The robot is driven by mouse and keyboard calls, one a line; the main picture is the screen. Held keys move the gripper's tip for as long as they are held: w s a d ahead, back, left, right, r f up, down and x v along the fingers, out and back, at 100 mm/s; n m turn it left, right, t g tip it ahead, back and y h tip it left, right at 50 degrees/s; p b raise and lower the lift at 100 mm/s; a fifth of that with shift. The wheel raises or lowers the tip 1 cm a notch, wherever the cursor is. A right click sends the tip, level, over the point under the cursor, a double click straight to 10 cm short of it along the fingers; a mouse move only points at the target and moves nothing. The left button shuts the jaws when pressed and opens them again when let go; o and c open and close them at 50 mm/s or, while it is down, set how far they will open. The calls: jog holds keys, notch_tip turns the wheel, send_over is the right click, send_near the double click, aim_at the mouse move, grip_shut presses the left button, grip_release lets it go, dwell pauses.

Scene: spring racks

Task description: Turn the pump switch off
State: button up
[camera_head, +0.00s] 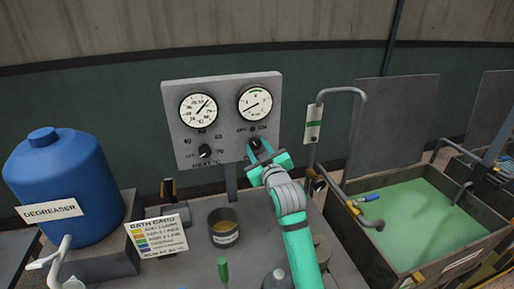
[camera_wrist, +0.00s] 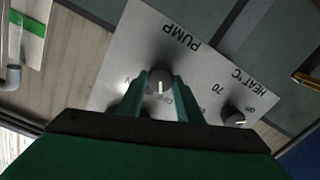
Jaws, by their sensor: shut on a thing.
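The grey control panel (camera_head: 222,100) stands upright at the back of the bench. The pump switch (camera_wrist: 161,80) is a round dark knob with a white pointer line, below the word PUMP in the upside-down wrist view. My gripper (camera_head: 257,150) reaches the panel's lower right, and its fingers hide most of the switch in the head view. In the wrist view my gripper (camera_wrist: 161,92) has one green finger on each side of the knob and is shut on it. The pointer line is upright in that picture. The marks beside the knob are partly hidden by the fingers.
The heat knob (camera_head: 205,151) is left of my gripper, below a gauge. A bent grey pipe (camera_head: 311,150) stands close to the right. A blue degreaser drum (camera_head: 62,180), a card (camera_head: 157,236) and a small pot (camera_head: 224,239) are left. A green bath (camera_head: 430,215) lies right.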

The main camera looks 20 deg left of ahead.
jog(key=shift+f, duration=0.15)
jog(key=o, duration=1)
jog(key=shift+o, duration=0.2)
jog(key=v, duration=1)
jog(key=shift+s+d, duration=0.2)
jog(key=shift+s, duration=0.15)
